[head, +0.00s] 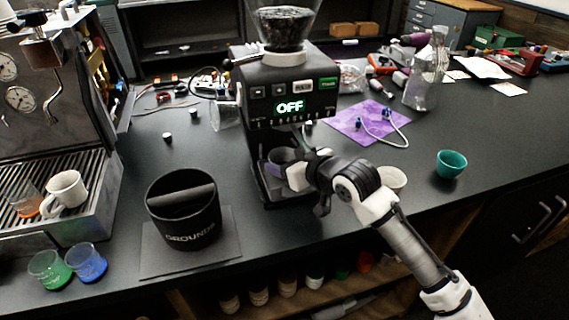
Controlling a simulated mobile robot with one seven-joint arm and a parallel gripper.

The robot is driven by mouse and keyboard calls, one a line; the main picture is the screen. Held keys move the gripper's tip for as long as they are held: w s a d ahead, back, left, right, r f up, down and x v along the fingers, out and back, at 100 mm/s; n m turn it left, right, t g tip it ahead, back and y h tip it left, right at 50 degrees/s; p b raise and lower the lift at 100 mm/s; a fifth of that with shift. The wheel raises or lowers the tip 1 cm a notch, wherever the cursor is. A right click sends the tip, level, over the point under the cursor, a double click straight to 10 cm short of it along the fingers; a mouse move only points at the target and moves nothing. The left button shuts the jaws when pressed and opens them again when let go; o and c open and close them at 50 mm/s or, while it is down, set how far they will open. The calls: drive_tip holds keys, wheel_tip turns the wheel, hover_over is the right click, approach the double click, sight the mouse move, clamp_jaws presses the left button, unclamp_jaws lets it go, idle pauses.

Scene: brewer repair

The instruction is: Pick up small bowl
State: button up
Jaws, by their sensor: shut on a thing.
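My gripper (294,172) is at the front of the black grinder, under its spout. It is shut on a small purple-grey bowl (274,166), which is partly hidden by the gripper and in shadow. Whether this bowl touches the grinder's base is unclear. A teal small bowl (452,164) stands upright on the counter at the right, apart from my arm. A cream bowl (394,178) stands just behind my arm, which hides part of it.
The grinder (290,92) reads OFF. A black grounds bin (184,222) stands on a mat to the left, with the espresso machine (45,100) beyond. A purple cloth (370,122) and glass bottle (425,75) are behind. The dark counter (500,135) is clear at the right.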

sight(287, 150)
drive_tip(key=shift+r, duration=0.15)
drive_tip(key=shift+r+b, duration=0.3)
drive_tip(key=shift+r, duration=0.25)
wheel_tip(287, 150, up, 2)
drive_tip(key=shift+b, duration=0.35)
drive_tip(key=s+d+b, duration=0.1)
drive_tip(key=s+d, duration=0.2)
drive_tip(key=s, duration=0.1)
drive_tip(key=s+d+b, duration=0.2)
drive_tip(key=s+d, duration=0.2)
drive_tip(key=s, duration=0.1)
drive_tip(key=s+d+b, duration=0.2)
drive_tip(key=s+d, duration=0.2)
drive_tip(key=s, duration=0.1)
drive_tip(key=shift+d, duration=0.15)
drive_tip(key=shift+w+b, duration=0.1)
drive_tip(key=shift+b, duration=0.2)
